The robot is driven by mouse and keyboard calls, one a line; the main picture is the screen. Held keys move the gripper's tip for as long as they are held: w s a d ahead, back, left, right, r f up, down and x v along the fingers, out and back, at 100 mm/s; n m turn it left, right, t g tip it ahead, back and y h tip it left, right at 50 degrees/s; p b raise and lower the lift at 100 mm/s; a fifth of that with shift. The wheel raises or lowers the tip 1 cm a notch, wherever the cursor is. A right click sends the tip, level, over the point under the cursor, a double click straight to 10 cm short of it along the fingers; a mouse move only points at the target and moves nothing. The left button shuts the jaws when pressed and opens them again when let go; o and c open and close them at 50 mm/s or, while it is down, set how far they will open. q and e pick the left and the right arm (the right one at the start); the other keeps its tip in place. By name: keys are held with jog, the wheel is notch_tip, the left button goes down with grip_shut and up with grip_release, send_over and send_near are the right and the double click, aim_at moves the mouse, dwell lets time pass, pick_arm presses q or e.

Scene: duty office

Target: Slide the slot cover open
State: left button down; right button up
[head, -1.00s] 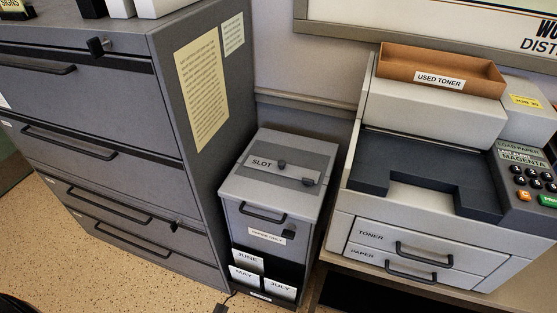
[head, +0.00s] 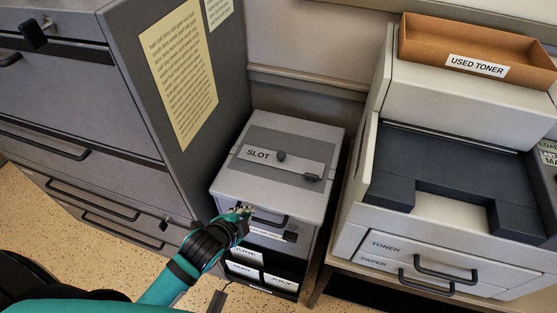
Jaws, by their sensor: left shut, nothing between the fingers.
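The slot cover (head: 258,154) is a light grey strip labelled SLOT, with a dark round knob (head: 281,156) on it. It lies in a darker band on top of the grey bin (head: 318,142). A small dark latch-like piece (head: 312,177) sits at the right end of the strip. My left gripper (head: 243,208) is at the bin's front, by the black front handle, below and in front of the cover. It is shut and empty, and the knob is clear of it. I cannot tell whether it touches the handle. My right gripper is not in view.
A tall grey filing cabinet (head: 130,100) stands close on the left. A printer (head: 440,120) with a brown USED TONER tray (head: 470,66) stands on the right. JUNE, MAY and JULY cards (head: 280,281) sit in the bin's lower front. Space above the bin is clear.

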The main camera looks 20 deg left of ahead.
aim_at(279, 172)
pick_arm(q)
jog(key=w+d+r+m+t+h, duration=0.1)
jog(key=w+d+r+m+t, duration=0.1)
jog(key=w+r+m, duration=0.3)
jog(key=shift+r+m+t+h, duration=0.3)
jog(key=shift+r+m+t, duration=0.3)
jog(key=shift+r+m, duration=0.35)
jog(key=x, duration=0.4)
jog(key=p+x, duration=0.1)
jog(key=x, duration=0.8)
jog(key=shift+w+r, duration=0.25)
jog(key=shift+w, duration=0.3)
jog(key=shift+w, duration=0.1)
